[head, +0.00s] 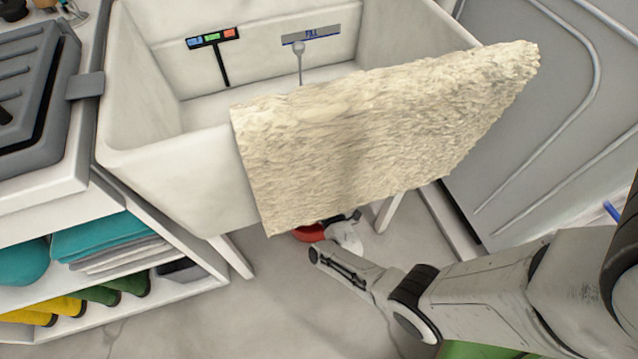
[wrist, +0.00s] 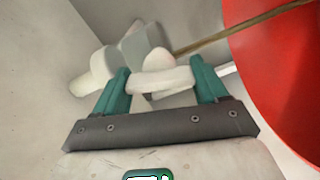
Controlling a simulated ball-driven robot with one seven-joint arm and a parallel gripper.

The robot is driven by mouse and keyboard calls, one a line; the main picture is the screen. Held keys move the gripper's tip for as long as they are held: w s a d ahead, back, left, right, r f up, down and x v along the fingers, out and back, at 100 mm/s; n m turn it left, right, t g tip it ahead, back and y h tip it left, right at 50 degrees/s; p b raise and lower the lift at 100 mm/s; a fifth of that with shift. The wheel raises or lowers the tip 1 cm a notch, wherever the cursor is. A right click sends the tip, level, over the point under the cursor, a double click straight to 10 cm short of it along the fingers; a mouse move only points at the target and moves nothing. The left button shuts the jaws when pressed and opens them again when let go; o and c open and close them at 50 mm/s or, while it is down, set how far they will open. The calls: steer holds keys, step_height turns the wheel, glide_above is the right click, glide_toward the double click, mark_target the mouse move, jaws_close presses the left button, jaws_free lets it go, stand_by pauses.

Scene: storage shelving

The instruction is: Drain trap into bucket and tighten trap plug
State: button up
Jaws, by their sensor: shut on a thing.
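In the wrist view, the two teal fingers of my gripper (wrist: 160,82) are on either side of a short white rounded piece, which appears to be part of the trap (wrist: 166,79), and are shut on it. Other white and grey pipe-like parts (wrist: 133,45) show just beyond. I cannot tell which part is the plug. A large red curved surface, apparently the bucket (wrist: 285,70), fills the right side, close to the gripper. In the head view, only a bit of the red bucket (head: 308,233) shows under the sink; the fingers and trap cannot be made out there.
A white sink (head: 165,175) stands above, with a cream towel (head: 360,135) draped over its front, blocking the view beneath. Sink legs (head: 232,256) flank the space below. Shelves (head: 185,297) are at left, a grey appliance (head: 540,110) at right. A thin brown rod (wrist: 235,28) crosses near the bucket.

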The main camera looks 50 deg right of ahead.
steer(key=shift+n, duration=0.6)
steer(key=shift+f, duration=0.1)
steer(key=o, duration=1.1)
steer(key=shift+c, duration=0.2)
steer(key=shift+s+a, duration=0.1)
steer(key=p+v, duration=0.3)
steer(key=v, duration=0.7)
steer(key=shift+s+a+p, duration=0.25)
steer(key=shift+p, duration=0.05)
